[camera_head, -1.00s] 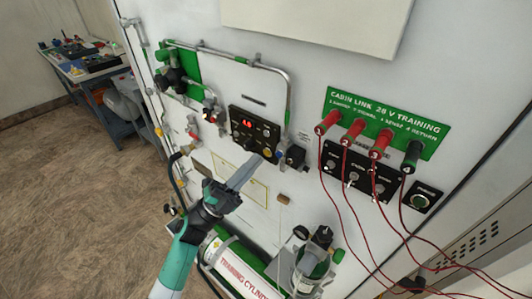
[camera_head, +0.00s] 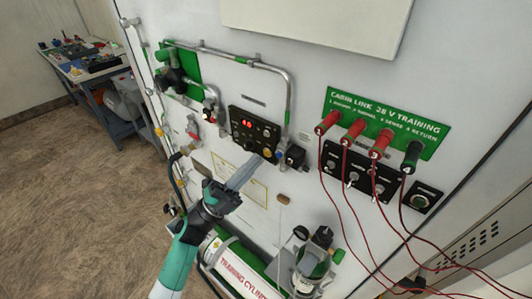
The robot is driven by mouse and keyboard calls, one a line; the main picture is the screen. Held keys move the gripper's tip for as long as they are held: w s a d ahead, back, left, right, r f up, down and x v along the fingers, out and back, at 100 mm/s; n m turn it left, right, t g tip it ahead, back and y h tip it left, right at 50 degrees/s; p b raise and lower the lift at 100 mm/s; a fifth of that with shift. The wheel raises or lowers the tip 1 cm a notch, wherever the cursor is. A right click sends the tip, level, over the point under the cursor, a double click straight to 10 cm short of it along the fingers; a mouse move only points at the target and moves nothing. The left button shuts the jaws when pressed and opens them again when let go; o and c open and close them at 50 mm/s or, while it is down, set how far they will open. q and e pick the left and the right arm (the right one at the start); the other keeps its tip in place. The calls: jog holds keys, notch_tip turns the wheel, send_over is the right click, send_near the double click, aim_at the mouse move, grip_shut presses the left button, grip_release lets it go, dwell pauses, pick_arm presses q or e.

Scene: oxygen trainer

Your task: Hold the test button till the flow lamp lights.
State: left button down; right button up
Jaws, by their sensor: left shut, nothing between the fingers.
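The black control box (camera_head: 235,130) on the white wall panel has a red display (camera_head: 247,123), dark knobs and a yellow round part (camera_head: 267,153) at its lower right. My left gripper (camera_head: 257,159) is shut and empty. Its grey fingertips are at the lower edge of the box, just left of the yellow part. They hide part of that edge; I cannot tell whether they touch a button. The labels are too small to tell which is the test button or the flow lamp. My right gripper is not in view.
Metal pipes (camera_head: 289,100) frame the box. To the right, red leads hang from plugs at a green sign (camera_head: 345,97). A workbench (camera_head: 98,75) is at the far left.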

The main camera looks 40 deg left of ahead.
pick_arm(q)
jog(key=shift+w, duration=0.1)
dwell(0.4)
jog(key=shift+w, duration=0.35)
jog(key=shift+w+b, duration=0.35)
jog(key=shift+b, duration=0.2)
dwell(0.4)
dwell(1.9)
jog(key=shift+s+p, duration=0.6)
jog(key=shift+s, duration=0.2)
